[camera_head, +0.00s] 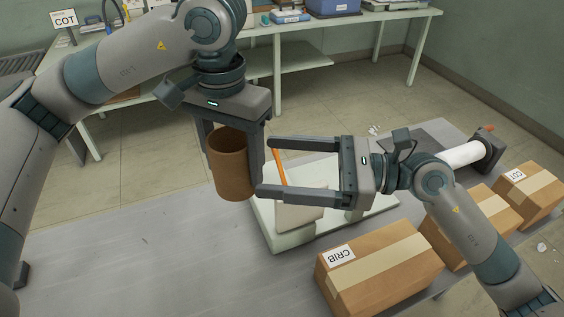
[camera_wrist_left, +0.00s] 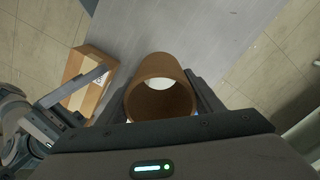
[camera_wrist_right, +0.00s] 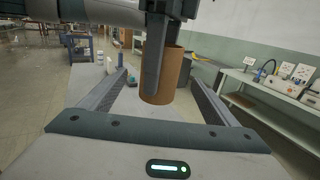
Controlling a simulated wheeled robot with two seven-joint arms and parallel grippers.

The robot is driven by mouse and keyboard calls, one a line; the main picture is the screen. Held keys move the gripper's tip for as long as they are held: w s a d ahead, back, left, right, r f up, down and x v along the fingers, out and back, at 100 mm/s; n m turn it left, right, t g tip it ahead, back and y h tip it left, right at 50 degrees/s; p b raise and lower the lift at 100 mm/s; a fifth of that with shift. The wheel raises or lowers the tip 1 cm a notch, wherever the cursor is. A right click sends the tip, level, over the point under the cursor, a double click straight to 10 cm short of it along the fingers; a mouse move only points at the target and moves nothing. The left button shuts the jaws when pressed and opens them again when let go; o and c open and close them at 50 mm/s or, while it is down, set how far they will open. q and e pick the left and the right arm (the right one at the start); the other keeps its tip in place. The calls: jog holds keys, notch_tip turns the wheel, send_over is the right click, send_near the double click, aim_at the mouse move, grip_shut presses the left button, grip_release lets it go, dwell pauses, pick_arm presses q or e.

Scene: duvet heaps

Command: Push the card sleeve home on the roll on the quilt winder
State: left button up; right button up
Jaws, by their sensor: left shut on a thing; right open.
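The card sleeve is a brown open tube (camera_head: 230,165) held upright above the bench by my left gripper (camera_head: 231,157), which is shut on it. In the left wrist view I look into the sleeve's bore (camera_wrist_left: 160,104), with something pale showing at its far end. My right gripper (camera_head: 264,166) is open, its fingers pointing at the sleeve. The right wrist view shows the sleeve (camera_wrist_right: 170,75) ahead, between the right fingers, partly behind a left finger. A pale stand (camera_head: 280,237) with an orange rod (camera_head: 278,163) is partly hidden behind the right gripper; I cannot tell whether a roll is on it.
Cardboard boxes, one marked CRIB (camera_head: 365,280) and one marked COT (camera_head: 530,188), line the near right. A white cylinder (camera_head: 460,156) meets a dark block at the right. The grey bench top (camera_head: 130,250) is clear at left. A pale side table (camera_head: 350,32) stands behind.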

aim_at(211, 159)
jog(key=shift+w+a, duration=0.2)
jog(key=shift+a, duration=2.8)
jog(key=shift+w+a, duration=0.2)
jog(key=shift+a, duration=2.8)
jog(key=shift+c, duration=0.4)
jog(key=c, duration=1)
pick_arm(q)
jog(key=o, duration=1.1)
pick_arm(e)
jog(key=shift+c, duration=0.3)
pick_arm(q)
jog(key=shift+d, duration=0.15)
jog(key=shift+r, duration=0.15)
